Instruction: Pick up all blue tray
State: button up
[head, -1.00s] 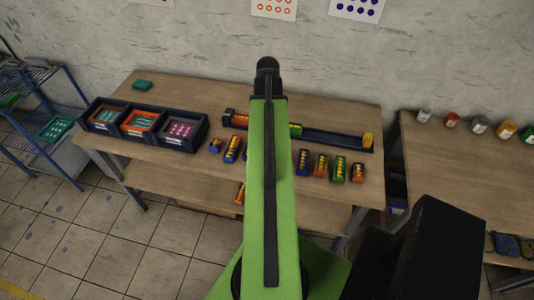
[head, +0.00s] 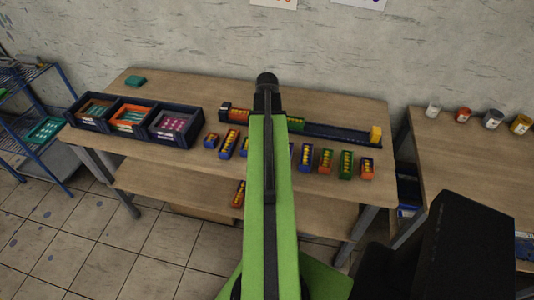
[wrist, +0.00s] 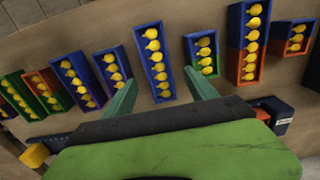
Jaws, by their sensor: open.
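In the wrist view, a long all-blue tray (wrist: 145,40) holding a row of yellow balloons lies on the wooden table. My gripper (wrist: 160,93) is open, one green finger low on each side of this tray's near end. I see no contact, and the height of the fingers above the table is unclear. In the head view a blue tray (head: 306,156) shows right of my arm. My arm hides the gripper there.
A blue-green tray (wrist: 202,52) sits close to the right finger. Blue-orange trays (wrist: 248,40) and green-orange trays (wrist: 42,92) flank the row. A dark rail (head: 335,132) runs behind the trays. Three dark crates (head: 173,126) stand at the left of the table.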

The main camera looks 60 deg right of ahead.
notch_tip(320, 180, down, 5)
jog(key=b, duration=0.4)
jog(key=shift+a+f+b, duration=0.1)
jog(key=shift+a+b, duration=0.05)
jog(key=shift+b, duration=0.15)
jog(key=shift+r, duration=0.2)
grip_shut()
jog(key=shift+r+p, duration=0.1)
jog(key=shift+p, duration=0.2)
